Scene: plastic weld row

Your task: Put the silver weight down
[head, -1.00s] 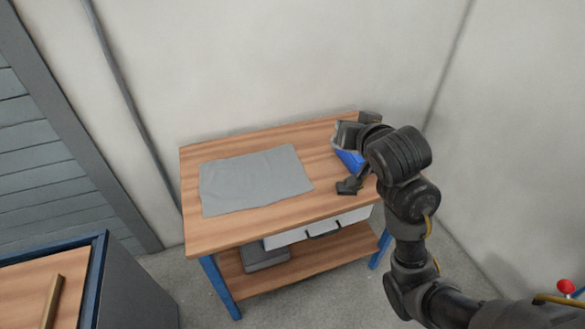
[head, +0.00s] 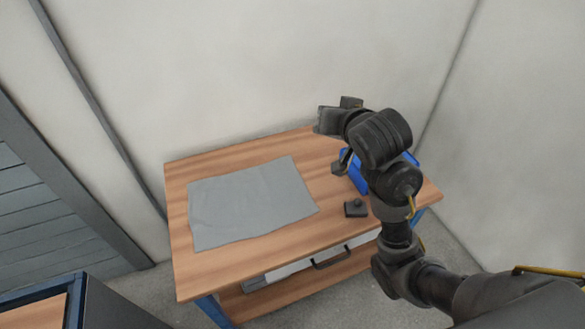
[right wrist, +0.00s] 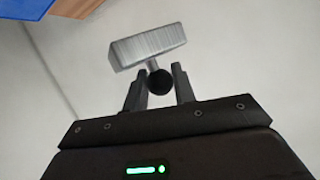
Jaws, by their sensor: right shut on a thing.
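In the right wrist view, a silver weight (right wrist: 146,47), a brushed metal block with a round black knob (right wrist: 159,81), is held by its knob. My right gripper (right wrist: 161,88) is shut on that knob, one finger at each side, with the block beyond the fingertips. In the head view my right arm reaches over the back right of the workbench (head: 240,250), and I cannot make out the silver weight there. My left gripper is not in view.
A grey cloth (head: 250,200) lies flat on the bench's left and middle. A small dark block with a knob (head: 355,208) stands right of it. A blue bin (head: 358,178) is partly hidden behind my arm. Bare wood shows around the cloth.

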